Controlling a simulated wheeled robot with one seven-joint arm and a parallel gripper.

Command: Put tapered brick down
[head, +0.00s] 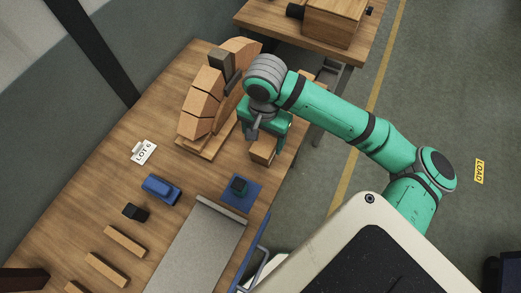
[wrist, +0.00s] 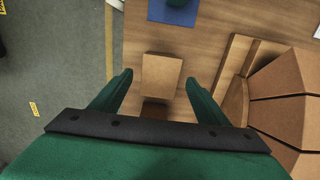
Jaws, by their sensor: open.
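The tan tapered brick (head: 262,151) stands on the wooden table near its right edge, directly below my gripper (head: 264,132). In the wrist view the brick (wrist: 162,74) lies between the two green fingertips (wrist: 158,80), with a visible gap on each side. My gripper is open and not holding it. The brick's near end is dark with shadow and partly hidden by my gripper. An arch of tapered bricks (head: 204,101) stands to the left on a wooden base (head: 193,146); it also shows at the right of the wrist view (wrist: 285,85).
A blue mat (head: 246,194) with a dark object on it, a grey plate (head: 197,245), a blue tool (head: 161,188), a black block (head: 135,212) and a "LOT 6" card (head: 143,152) lie on the table. Another table with a wooden box (head: 335,20) stands behind.

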